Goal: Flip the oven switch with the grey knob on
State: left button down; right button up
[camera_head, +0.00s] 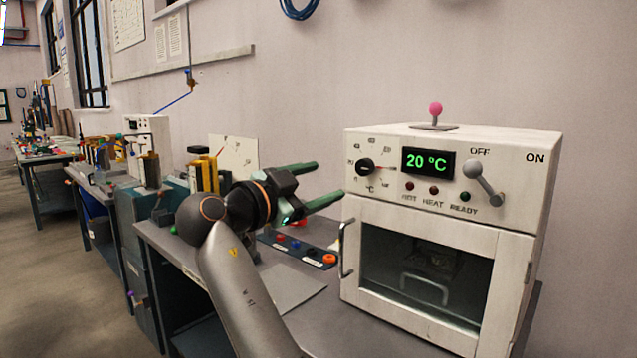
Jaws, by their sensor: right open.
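The white oven (520,260) stands on the bench at the right. Its lever switch with the grey knob (472,168) is on the upper right of the front panel. The lever tilts up and left, with its knob just below the OFF label (480,152); the ON label (535,157) is farther right. My right gripper (329,180) is open and empty, with green fingers pointing right. It shows left of the oven's front panel, apart from the switch. My left gripper is not in view.
The oven has a dial (365,165), a green 20 °C display (428,162) and a glass door with a handle (346,248). A pink-knobbed lever (435,109) stands on top. A panel of coloured buttons (297,250) lies on the bench below my gripper.

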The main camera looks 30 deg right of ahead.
aim_at(472, 169)
jog(key=k+j, duration=0.1)
jog(key=j, duration=0.25)
jog(key=k+j, duration=0.1)
jog(key=j, duration=0.25)
jog(key=k+j, duration=0.1)
jog(key=j, duration=0.25)
jog(key=k+j, duration=0.1)
jog(key=j, duration=0.2)
